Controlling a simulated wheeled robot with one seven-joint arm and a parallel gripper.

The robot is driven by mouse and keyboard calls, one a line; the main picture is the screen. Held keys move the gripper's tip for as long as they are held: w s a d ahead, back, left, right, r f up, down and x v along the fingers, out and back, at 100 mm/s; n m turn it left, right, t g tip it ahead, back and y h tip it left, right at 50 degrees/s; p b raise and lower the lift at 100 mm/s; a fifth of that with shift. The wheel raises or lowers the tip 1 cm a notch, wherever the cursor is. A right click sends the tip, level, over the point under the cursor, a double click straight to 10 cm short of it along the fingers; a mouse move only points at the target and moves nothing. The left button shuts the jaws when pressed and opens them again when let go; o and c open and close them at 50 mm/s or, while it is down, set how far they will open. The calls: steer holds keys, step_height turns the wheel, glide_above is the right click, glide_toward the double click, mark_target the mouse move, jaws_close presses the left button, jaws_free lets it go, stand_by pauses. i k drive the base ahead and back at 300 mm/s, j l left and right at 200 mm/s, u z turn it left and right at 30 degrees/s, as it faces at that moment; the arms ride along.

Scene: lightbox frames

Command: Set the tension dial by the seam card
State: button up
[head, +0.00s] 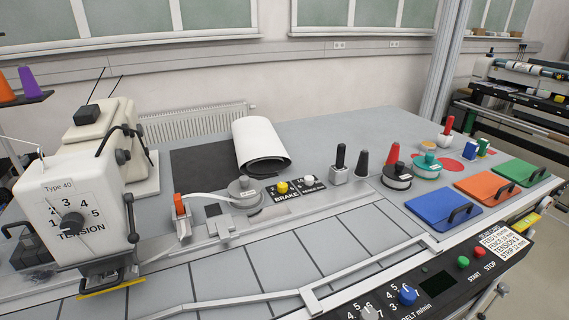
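The tension dial (73,223) is a dark round knob on the front of the white sewing head (66,180) at the left. Numbers 1 to 5 ring it, with the word TENSION below. I cannot make out which number its pointer marks. The seam card (506,243) is a small white printed label at the right, on the front control panel. It has lines for feed, fence, tension and strip; the tension figure is too small to read surely. My gripper is not in view.
A control panel (436,284) with a blue knob (407,296) and green and red buttons runs along the front right. Blue (437,208), orange (487,188) and green (522,173) flat cases lie at the right. Spools and a brake box (293,188) stand mid-table.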

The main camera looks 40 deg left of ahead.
mark_target(72, 223)
steer(key=u, duration=1.9)
